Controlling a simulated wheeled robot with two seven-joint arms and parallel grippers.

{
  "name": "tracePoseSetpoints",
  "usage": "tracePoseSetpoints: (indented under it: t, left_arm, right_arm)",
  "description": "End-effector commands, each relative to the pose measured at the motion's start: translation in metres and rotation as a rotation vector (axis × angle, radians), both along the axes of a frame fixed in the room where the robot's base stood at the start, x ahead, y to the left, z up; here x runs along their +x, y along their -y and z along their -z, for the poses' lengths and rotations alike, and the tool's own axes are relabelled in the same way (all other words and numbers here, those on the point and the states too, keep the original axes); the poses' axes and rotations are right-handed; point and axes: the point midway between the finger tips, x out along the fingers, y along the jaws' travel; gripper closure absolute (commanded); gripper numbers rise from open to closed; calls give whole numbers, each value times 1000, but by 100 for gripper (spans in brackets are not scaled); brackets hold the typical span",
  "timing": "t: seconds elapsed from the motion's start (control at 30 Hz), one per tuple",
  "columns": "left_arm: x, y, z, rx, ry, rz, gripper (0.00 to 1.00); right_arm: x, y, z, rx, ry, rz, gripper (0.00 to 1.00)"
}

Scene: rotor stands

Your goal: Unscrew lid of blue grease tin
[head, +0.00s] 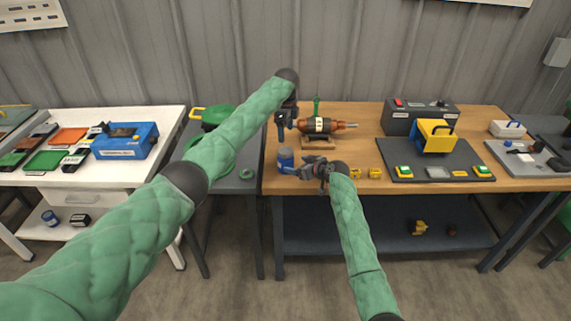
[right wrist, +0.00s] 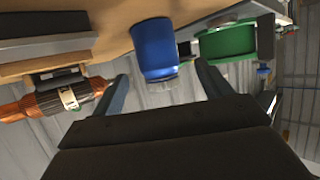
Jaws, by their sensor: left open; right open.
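The blue grease tin (head: 286,159) stands upright near the left front edge of the wooden workbench. It also shows in the right wrist view (right wrist: 155,45), where the picture is turned over. Whether its lid is on cannot be told clearly. My right gripper (head: 300,170) is open and empty, just right of the tin in the head view. In the right wrist view, the tin lies between the lines of the two spread fingers (right wrist: 163,82), beyond them and apart. My left gripper (head: 286,130) is open and points down, above and behind the tin, left of the rotor.
A copper and black rotor (head: 320,126) rests on a wooden stand (head: 318,143) behind my right gripper. Small yellow blocks (head: 375,173) lie to the right. A dark mat (head: 405,158) holds a yellow-and-blue device (head: 434,135). A green round container (right wrist: 228,42) is left of the bench.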

Motion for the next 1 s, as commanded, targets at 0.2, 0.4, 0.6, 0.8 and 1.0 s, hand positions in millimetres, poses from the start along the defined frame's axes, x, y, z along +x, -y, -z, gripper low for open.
tracePoseSetpoints:
  t: [0.2,0.4,0.6,0.8,1.0]
  left_arm:
    - [-1,-1,3,-2,-10,29,28]
    - [-1,-1,3,-3,-10,27,28]
    - [-1,-1,3,-2,-9,27,28]
    - [-1,-1,3,-2,-8,26,28]
    - [-1,-1,3,-2,-8,26,28]
  right_arm:
    - [10,-8,5,-1,15,1,22]
    - [29,-26,15,-1,14,-1,22]
    - [45,-41,25,-2,13,0,22]
    - [53,-48,30,-3,13,1,22]
    - [54,-49,31,-3,13,1,22]
